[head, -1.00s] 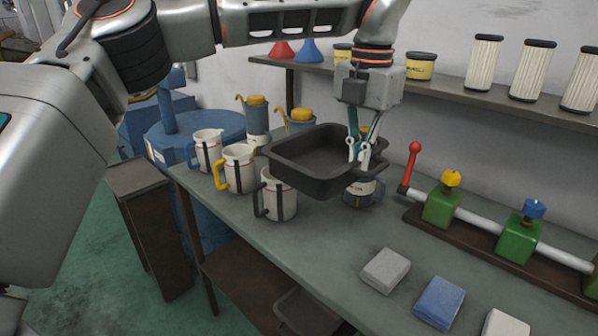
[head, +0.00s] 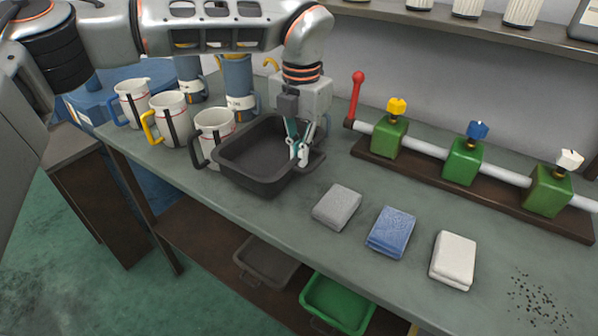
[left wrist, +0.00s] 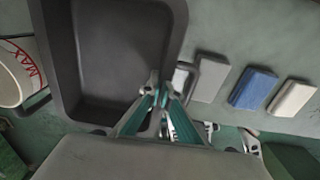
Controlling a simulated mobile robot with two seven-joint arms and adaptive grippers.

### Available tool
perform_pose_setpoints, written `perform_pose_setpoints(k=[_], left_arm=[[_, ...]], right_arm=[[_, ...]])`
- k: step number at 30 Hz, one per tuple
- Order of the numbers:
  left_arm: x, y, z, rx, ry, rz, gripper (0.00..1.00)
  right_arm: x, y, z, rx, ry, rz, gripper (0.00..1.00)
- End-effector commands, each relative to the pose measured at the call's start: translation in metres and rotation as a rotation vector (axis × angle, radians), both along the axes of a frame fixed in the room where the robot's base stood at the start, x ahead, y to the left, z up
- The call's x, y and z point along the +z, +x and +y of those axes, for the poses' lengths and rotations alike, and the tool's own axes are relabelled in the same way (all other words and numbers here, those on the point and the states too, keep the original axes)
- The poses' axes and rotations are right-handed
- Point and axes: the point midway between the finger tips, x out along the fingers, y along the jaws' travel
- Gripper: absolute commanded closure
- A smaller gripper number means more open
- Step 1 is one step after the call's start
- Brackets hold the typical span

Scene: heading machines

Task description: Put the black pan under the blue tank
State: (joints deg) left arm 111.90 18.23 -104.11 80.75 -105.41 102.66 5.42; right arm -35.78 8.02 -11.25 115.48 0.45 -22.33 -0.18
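The black pan (head: 232,172) is an empty, deep rectangular pan over the bench, beside the white mug with the black handle. In the left wrist view the pan (left wrist: 118,45) fills the upper left. My left gripper (head: 300,152) has its fingers together at the pan's right-hand rim and handle; in the left wrist view the fingertips (left wrist: 160,92) meet there. I cannot tell whether the pan touches the bench. The blue tank (head: 97,103) stands at the left end of the bench, partly hidden by mugs and my arm. My right gripper is not in view.
Three white mugs (head: 168,115) stand left of the pan. Grey, blue and white cloths (head: 391,232) lie to its right. A pipe with green valves (head: 465,160) runs along the back. A dark pan (head: 268,262) and a green pan (head: 338,303) sit on the lower shelf.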

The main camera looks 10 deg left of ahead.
Motion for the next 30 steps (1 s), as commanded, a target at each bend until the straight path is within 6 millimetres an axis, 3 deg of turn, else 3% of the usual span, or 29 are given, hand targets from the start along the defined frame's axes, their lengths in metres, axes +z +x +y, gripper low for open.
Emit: perform_pose_setpoints(k=[5,13,25,27,30], left_arm=[[-0.009,0.000,0.000,0.001,0.000,-0.001,1.00],[-0.045,0.000,0.000,0.000,0.000,0.001,1.00],[-0.049,0.000,0.000,0.000,0.000,-0.002,1.00],[-0.049,0.000,0.000,0.000,0.001,-0.001,0.80],[-0.049,0.000,0.000,0.000,0.001,-0.001,0.79]], right_arm=[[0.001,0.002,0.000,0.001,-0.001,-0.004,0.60],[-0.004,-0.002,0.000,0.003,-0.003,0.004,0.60],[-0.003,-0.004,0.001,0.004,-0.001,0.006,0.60],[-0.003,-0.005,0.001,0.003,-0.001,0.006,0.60],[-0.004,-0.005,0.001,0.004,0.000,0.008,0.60]])
